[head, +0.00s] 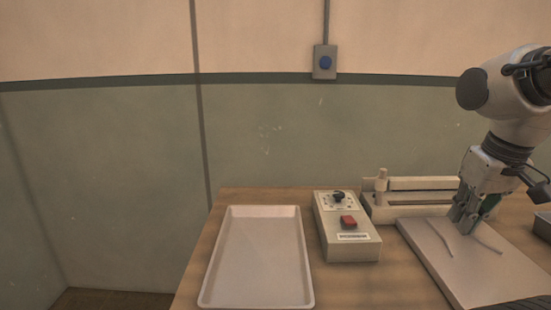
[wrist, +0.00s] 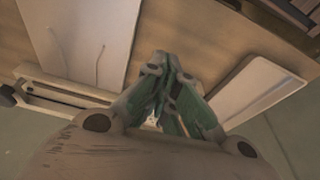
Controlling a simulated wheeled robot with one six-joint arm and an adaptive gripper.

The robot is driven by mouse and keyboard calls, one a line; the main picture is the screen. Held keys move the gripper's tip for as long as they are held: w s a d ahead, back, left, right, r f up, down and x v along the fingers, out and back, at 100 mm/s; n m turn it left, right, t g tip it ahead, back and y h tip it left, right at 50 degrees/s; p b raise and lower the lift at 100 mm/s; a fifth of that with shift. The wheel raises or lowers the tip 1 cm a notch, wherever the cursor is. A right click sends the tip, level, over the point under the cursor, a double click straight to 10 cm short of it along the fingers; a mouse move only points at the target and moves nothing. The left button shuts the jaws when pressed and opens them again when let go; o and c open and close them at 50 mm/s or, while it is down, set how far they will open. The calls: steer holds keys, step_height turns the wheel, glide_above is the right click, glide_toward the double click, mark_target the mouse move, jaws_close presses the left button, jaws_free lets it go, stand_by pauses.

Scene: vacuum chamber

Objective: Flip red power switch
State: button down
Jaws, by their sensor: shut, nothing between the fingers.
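The red power switch (head: 348,222) sits on top of a beige control box (head: 350,247), in front of a black knob (head: 338,196). The box stands on the wooden table between a pale tray and a pale board. My gripper (head: 460,226) points down over the board, to the right of the box and apart from the switch. Its green-grey fingers are together and hold nothing. In the wrist view my closed fingers (wrist: 165,65) fill the middle, and I cannot make out the red switch there.
The pale tray (head: 205,303) lies empty at the left; it also shows in the wrist view (wrist: 262,85). The board (head: 455,275) carries two thin strips. A long bar-like device (head: 415,184) stands behind it. A blue wall button (head: 325,62) is above the table.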

steer(key=c, duration=2.2)
jaws_free()
steer(key=shift+s+d+r+m+t, duration=0.3)
steer(key=shift+s+d+r+t, duration=0.35)
steer(key=shift+s+r, duration=0.25)
steer(key=o, duration=0.4)
steer(key=shift+s+r, duration=0.1)
steer(key=shift+s, duration=0.05)
steer(key=shift+c, duration=0.2)
steer(key=o, duration=0.8)
steer(key=w+a+f+g, duration=0.1)
steer(key=w+a+f+n+g, duration=0.1)
steer(key=w+f, duration=0.1)
steer(key=shift+w, duration=0.25)
steer(key=shift+c, duration=0.2)
steer(key=g, duration=0.2)
glide_above(349, 219)
steer(key=shift+m, duration=0.3)
step_height(349, 219, down, 7)
steer(key=shift+f, duration=0.1)
steer(key=shift+m, duration=0.3)
step_height(349, 219, down, 7)
steer(key=shift+f, duration=0.2)
